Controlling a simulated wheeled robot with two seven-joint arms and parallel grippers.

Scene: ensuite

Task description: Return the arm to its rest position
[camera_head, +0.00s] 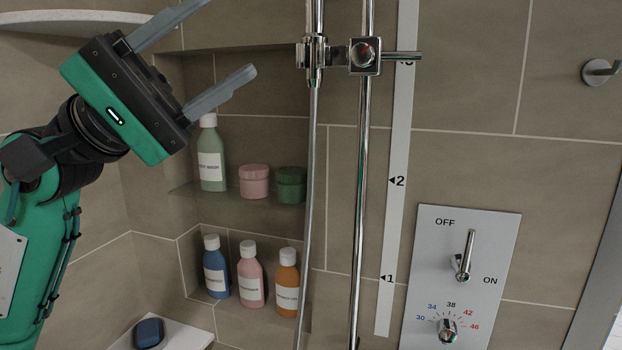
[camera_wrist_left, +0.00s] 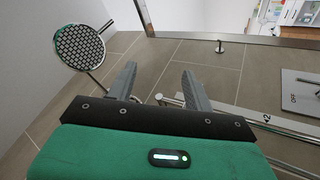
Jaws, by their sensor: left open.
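My left arm (camera_head: 35,245) comes in from the left in the head view, green and black, raised in front of the shower wall. Its gripper (camera_head: 222,48) is open and empty, with its two grey fingers apart and pointing up and to the right. In the left wrist view the gripper (camera_wrist_left: 158,88) also shows open, with nothing between the fingers. The upper finger is cut by the top edge of the head view. My right gripper is in neither view.
A chrome riser rail (camera_head: 364,180) and hose (camera_head: 311,180) stand right of the gripper. Behind are niche shelves with bottles (camera_head: 211,165) and jars (camera_head: 255,181). A control panel (camera_head: 461,275) and hook (camera_head: 598,71) are at right. The shower head (camera_wrist_left: 80,47) shows in the wrist view.

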